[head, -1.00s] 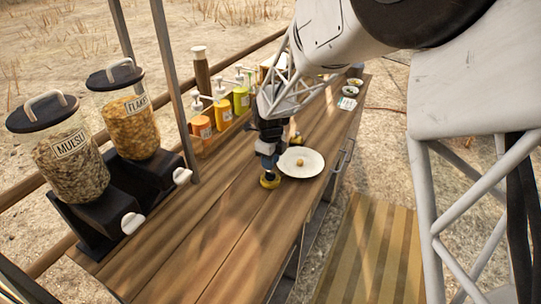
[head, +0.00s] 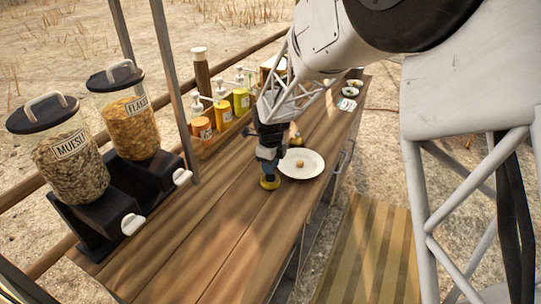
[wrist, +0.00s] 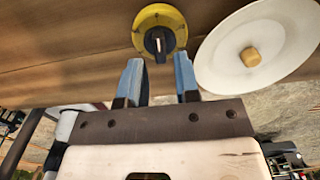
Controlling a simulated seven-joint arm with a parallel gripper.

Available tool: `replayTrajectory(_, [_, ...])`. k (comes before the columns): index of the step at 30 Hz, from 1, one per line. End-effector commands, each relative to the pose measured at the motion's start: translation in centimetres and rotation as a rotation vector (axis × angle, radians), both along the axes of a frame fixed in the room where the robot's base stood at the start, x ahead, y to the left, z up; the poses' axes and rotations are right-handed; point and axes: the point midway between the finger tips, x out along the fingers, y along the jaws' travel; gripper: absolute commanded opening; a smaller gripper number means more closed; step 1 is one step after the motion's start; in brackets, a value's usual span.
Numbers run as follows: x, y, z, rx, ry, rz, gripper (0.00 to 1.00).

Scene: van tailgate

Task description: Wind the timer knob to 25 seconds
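The timer (wrist: 176,20) is a round yellow dial with a black knob (wrist: 158,44) in its middle. A white pointer line on the knob points roughly toward the bottom of the wrist view. Small dark marks on the dial are too small to read. In the head view the timer (head: 270,183) stands on the wooden counter just below my gripper (head: 268,163). In the wrist view my gripper (wrist: 158,68) is open. Its two blue fingers are apart, with the knob lying between and slightly beyond the tips. I cannot tell whether a finger touches the knob.
A white plate (head: 312,171) with a small tan piece (head: 299,163) lies right beside the timer. Pump bottles (head: 223,111) stand in a wooden rack behind. Two cereal dispensers (head: 72,160) stand at the left. The front of the counter (head: 215,240) is clear.

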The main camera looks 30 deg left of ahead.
Motion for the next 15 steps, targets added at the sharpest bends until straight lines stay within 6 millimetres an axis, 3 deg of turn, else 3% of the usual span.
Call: replayTrajectory(15, [0.0, 0.0, 1.2, 0.0, -0.001, 0.64, 0.3])
